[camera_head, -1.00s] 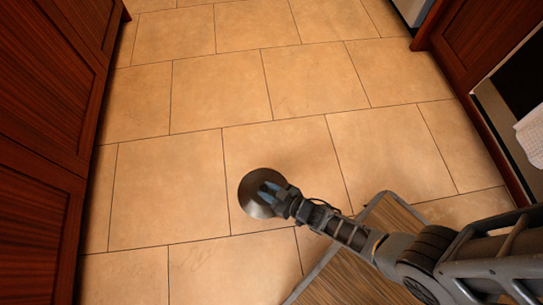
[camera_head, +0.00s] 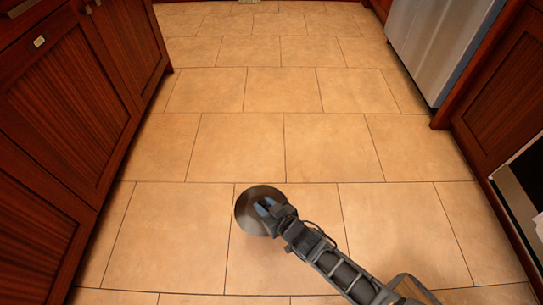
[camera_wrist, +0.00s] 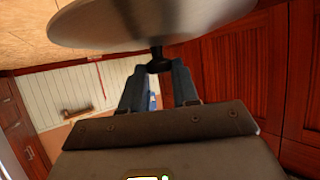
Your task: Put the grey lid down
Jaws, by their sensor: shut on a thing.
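The grey lid (camera_head: 258,224) is a round metal disc, seen from above in the head view over the tiled floor. In the wrist view the lid (camera_wrist: 140,22) fills the upper part, with its dark knob pointing to my fingers. My gripper (camera_head: 266,208) is shut on the lid's knob; its blue-grey fingers also show in the wrist view (camera_wrist: 160,72). The lid is held in the air, clear of any surface. Part of its top is hidden by the fingers.
Red-brown wooden cabinets (camera_head: 75,110) line the left side. A steel fridge (camera_head: 440,45) and more cabinets (camera_head: 500,110) stand on the right, with an appliance front (camera_head: 525,185) at the right edge. The tiled floor (camera_head: 290,95) between them is clear.

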